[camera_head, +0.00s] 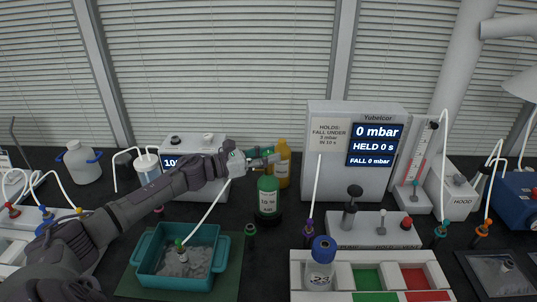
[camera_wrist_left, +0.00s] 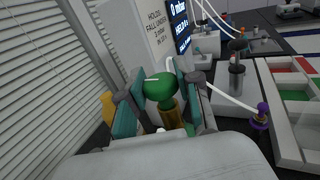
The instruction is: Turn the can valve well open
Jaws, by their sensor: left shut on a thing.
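The green can (camera_head: 268,196) stands upright on the dark bench, its label facing me. Its valve has a round green knob (camera_wrist_left: 159,87) on a brass stem (camera_wrist_left: 169,112), seen in the left wrist view. My left gripper (camera_head: 264,160) reaches over the can's top from the left. In the left wrist view its teal fingers are on both sides of the knob, shut on it. A pale line marks the knob's top. In the head view the gripper largely hides the valve. How far the valve is turned cannot be told. My right gripper is not in view.
A yellow bottle (camera_head: 283,165) stands close behind the can. A grey tester (camera_head: 350,185) at the right reads 0 mbar and held 0 s. A teal tub (camera_head: 146,272) lies below my left arm. A small dark-green-capped item (camera_head: 250,231) stands in front of the can.

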